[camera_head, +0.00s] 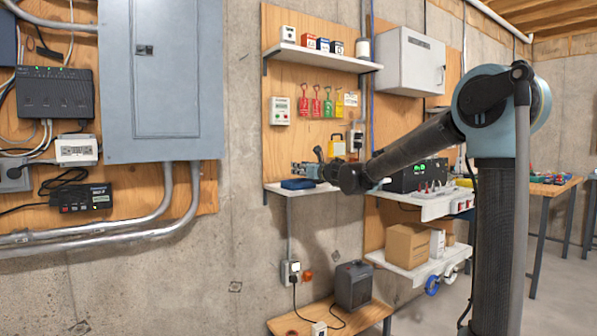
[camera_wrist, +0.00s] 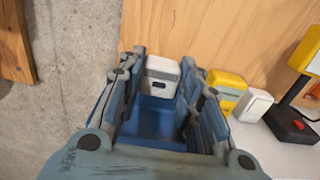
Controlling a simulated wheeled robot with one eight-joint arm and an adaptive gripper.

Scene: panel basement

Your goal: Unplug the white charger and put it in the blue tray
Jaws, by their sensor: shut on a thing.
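The white charger (camera_wrist: 162,70) shows between my fingertips in the wrist view, with a small dark slot on its face. My gripper (camera_wrist: 164,76) is shut on it; the fingers hide its sides. The blue tray (camera_wrist: 158,118) shows between the fingers in the wrist view. In the head view my gripper (camera_head: 298,168) is just above the blue tray (camera_head: 297,184), which lies at the left end of a white wall shelf. I cannot tell whether the charger touches the tray. The charger is not clear in the head view.
Right of my fingers in the wrist view stand a yellow item (camera_wrist: 228,88), a white box (camera_wrist: 254,105) and a lamp-like tool with a black base (camera_wrist: 292,124). A wooden backboard (camera_wrist: 220,30) rises behind. In the head view a wall outlet (camera_head: 290,269) holds a black plug below the shelf.

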